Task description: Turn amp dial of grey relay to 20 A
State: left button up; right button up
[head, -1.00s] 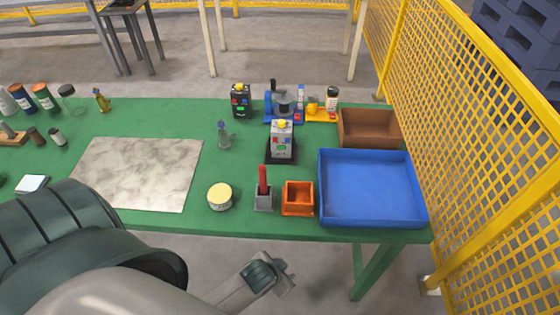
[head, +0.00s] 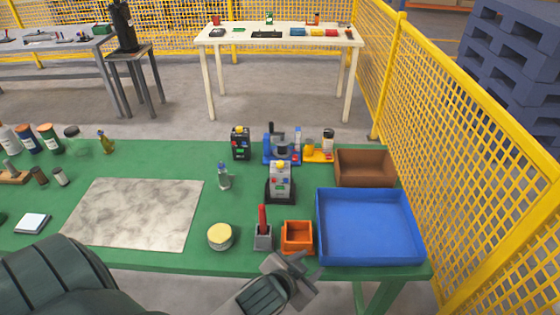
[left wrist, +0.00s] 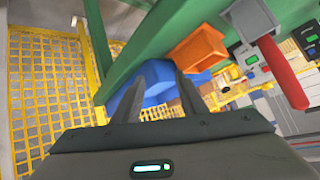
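The grey relay (head: 280,181) stands upright in a black base in the middle of the green table, with a yellow knob on its top and coloured parts on its front. The dial's setting is too small to read. A black relay-like unit (head: 240,144) stands behind it to the left. My left gripper (head: 309,276) is at the table's front edge, in front of the orange bin and well short of the grey relay. In the left wrist view its two fingers (left wrist: 160,88) are apart with nothing between them. My right gripper is not in view.
A red-handled tool in a grey holder (head: 263,239), an orange bin (head: 297,238) and a blue tray (head: 368,228) line the front right. A small bottle (head: 224,178) stands left of the relay. A yellow mesh fence (head: 480,140) bounds the right.

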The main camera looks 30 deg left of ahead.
pick_arm(q)
jog(key=w+d+r+m+t+h, duration=0.3)
jog(key=w+d+r+t, duration=0.15)
jog(key=w+r, duration=0.3)
jog(key=w+d+r+m+t+h, duration=0.25)
jog(key=w+d+r, duration=0.25)
jog(key=w+r, duration=0.3)
jog(key=d+r+m+g+h, duration=1)
jog(key=d+m+h, duration=0.3)
jog(key=m, duration=0.7)
jog(key=w+a+f+m+g+y, duration=0.3)
jog(key=a+y, duration=0.2)
jog(key=a, duration=0.4)
jog(key=w+a+f+m+g+y, duration=0.35)
jog(key=a+y, duration=0.25)
jog(key=a, duration=0.2)
jog(key=a+r+n+y, duration=0.1)
jog(key=a+r+y, duration=0.2)
jog(key=a, duration=1.1)
jog(key=a+r+n+y, duration=0.2)
jog(key=a+r+y, duration=0.2)
jog(key=a, duration=1.1)
jog(key=shift+r+g+y, duration=0.2)
jog(key=shift+g+y, duration=0.25)
